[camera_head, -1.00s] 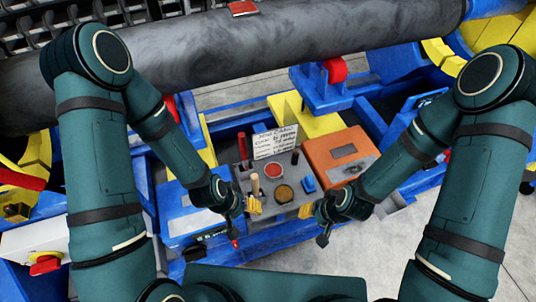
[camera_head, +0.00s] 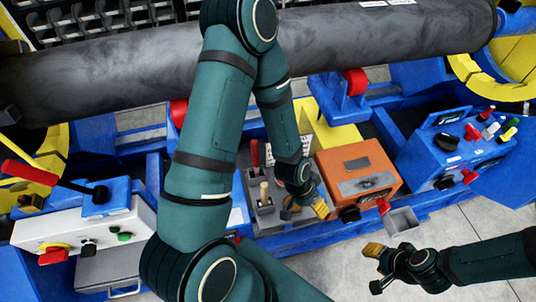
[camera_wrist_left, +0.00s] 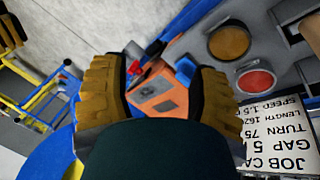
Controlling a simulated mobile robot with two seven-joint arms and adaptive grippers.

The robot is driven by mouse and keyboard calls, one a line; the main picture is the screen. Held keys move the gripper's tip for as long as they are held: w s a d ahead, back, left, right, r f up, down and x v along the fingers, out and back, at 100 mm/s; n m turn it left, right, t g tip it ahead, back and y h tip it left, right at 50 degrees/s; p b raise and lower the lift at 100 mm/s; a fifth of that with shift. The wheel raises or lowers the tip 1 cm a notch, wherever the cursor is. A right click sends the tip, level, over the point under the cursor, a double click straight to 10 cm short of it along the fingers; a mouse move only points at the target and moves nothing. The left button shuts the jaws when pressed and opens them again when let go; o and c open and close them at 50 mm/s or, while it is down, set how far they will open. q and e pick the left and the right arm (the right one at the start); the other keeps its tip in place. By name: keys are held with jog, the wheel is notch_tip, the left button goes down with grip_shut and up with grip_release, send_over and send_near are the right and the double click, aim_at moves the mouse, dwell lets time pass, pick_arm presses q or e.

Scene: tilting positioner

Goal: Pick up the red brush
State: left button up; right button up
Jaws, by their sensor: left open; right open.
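No item shows clear bristles, so I cannot tell for sure which is the red brush. A slim red upright handle (camera_head: 255,153) stands at the back of the grey panel, left of the white card; its lower end is unclear. My left gripper (camera_head: 306,208) is open and empty over the right part of the grey panel, beside the orange box. In the left wrist view its yellow fingers (camera_wrist_left: 160,95) are wide apart with nothing between them. My right gripper (camera_head: 378,268) is open and empty over the floor at the lower right.
The orange box (camera_head: 358,170) stands right of the grey panel (camera_head: 266,217). A blue box (camera_head: 450,150) at the right carries several coloured handles. A large grey pipe (camera_head: 120,75) crosses behind. The floor at lower right is clear.

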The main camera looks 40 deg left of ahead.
pick_arm(q)
jog(key=w+a+r+m+y+p, duration=0.1)
jog(key=w+a+r+m, duration=0.4)
jog(key=a+r+m, duration=0.35)
notch_tip(320, 180, up, 7)
jog(key=m+g+y+p, duration=0.1)
jog(key=m+g+y, duration=0.15)
jog(key=m, duration=0.65)
send_over(255, 150)
jog(key=w, duration=0.1)
jog(key=shift+w+n+t, duration=0.2)
jog(key=shift+n+t, duration=0.05)
jog(key=shift+t, duration=0.2)
jog(key=shift+a+r, duration=0.1)
jog(key=shift+a, duration=0.25)
jog(key=shift+s+f, duration=0.15)
jog(key=shift+f, duration=0.2)
notch_tip(255, 150, down, 7)
jog(key=shift+b, duration=0.5)
jog(key=shift+s+a+f+b, duration=0.1)
jog(key=shift+f+b, duration=0.25)
jog(key=shift+f, duration=2.65)
grip_shut()
